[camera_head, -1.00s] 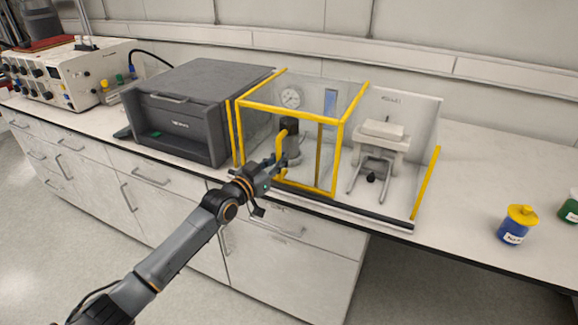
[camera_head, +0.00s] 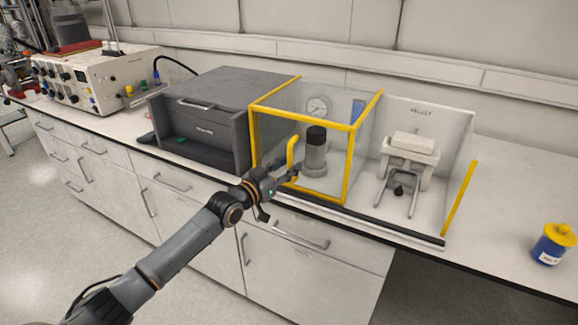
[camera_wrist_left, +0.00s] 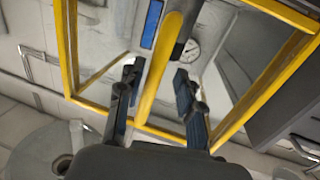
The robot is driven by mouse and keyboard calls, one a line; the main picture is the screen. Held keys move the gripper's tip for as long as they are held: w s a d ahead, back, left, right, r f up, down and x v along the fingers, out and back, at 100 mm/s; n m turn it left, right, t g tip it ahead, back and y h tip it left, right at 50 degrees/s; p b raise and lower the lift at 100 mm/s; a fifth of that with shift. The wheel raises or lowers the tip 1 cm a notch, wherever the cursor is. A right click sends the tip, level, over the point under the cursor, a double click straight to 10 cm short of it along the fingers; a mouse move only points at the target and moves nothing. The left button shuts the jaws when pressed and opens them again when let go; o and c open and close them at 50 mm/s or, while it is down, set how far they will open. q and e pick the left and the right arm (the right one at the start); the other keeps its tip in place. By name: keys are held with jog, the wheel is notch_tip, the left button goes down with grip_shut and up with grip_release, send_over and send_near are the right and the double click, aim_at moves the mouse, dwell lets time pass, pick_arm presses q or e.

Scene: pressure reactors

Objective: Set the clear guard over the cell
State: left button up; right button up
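The clear guard (camera_head: 352,130) is a see-through box with a yellow frame, at the left end of the bay in the head view. The cell (camera_head: 316,150), a grey cylinder with a black top, shows through its front pane and appears enclosed by it. A yellow handle (camera_head: 291,155) stands on the guard's front. My left gripper (camera_head: 287,174) is at this handle. In the left wrist view the left gripper (camera_wrist_left: 156,78) is open, its fingers on either side of the handle (camera_wrist_left: 158,75) with a gap on each side. My right gripper is not in view.
A dark grey box (camera_head: 205,115) stands close to the guard's left. A white stand (camera_head: 408,160) is in the open right part of the bay. A black rail (camera_head: 400,228) runs along the front. A blue jar with yellow lid (camera_head: 554,245) is far right.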

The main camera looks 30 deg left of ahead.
pick_arm(q)
jog(key=shift+d+r, duration=0.15)
jog(key=v, duration=1.2)
dwell(0.4)
